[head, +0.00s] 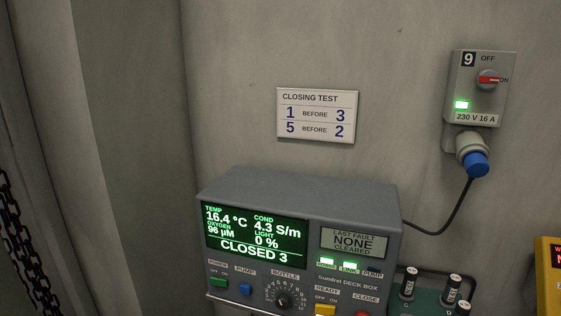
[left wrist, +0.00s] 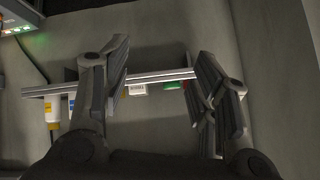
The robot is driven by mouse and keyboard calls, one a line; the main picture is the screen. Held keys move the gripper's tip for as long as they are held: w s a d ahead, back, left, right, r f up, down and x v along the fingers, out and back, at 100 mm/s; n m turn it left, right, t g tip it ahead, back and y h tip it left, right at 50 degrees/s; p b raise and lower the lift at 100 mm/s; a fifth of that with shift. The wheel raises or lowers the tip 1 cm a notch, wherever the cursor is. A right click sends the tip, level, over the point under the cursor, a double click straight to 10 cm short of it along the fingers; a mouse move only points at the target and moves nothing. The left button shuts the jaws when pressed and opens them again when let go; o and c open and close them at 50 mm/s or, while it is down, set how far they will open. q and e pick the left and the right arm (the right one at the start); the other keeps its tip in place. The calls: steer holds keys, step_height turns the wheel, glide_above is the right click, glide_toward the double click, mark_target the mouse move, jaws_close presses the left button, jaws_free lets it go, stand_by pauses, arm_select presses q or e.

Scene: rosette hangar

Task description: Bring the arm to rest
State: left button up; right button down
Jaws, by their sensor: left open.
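My left gripper (left wrist: 160,66) shows in the left wrist view. Its two fingers are spread apart with nothing between the pads. Behind the fingers is a pale rail (left wrist: 160,76) on a grey wall, and I cannot tell its exact distance from them. No arm or gripper of mine is in the head view. My right gripper is in neither view.
A grey deck box (head: 300,197) reads "CLOSED 3". A sign (head: 316,115) and a switch box (head: 481,88), set to ON, are on the wall. A chain (head: 22,245) hangs at left. A yellow box (head: 548,278) stands at right.

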arm_select(q)
steer(key=s+a+f+n+g, duration=0.1)
steer(key=s+a+f, duration=0.3)
steer(key=s, duration=0.6)
steer(key=s+a+f+n+g+y, duration=0.1)
steer(key=s+a+f+g, duration=0.3)
steer(key=s+f, duration=0.4)
steer(key=s+a+f+n+g+y, duration=0.1)
steer(key=s+f, duration=0.5)
steer(key=s, duration=0.6)
steer(key=a+n+g, duration=0.1)
steer(key=a+g, duration=0.1)
steer(key=a, duration=0.1)
steer(key=shift+s+a+n, duration=0.15)
steer(key=shift+s+n, duration=0.15)
steer(key=shift+s, duration=0.05)
steer(key=shift+f, duration=0.1)
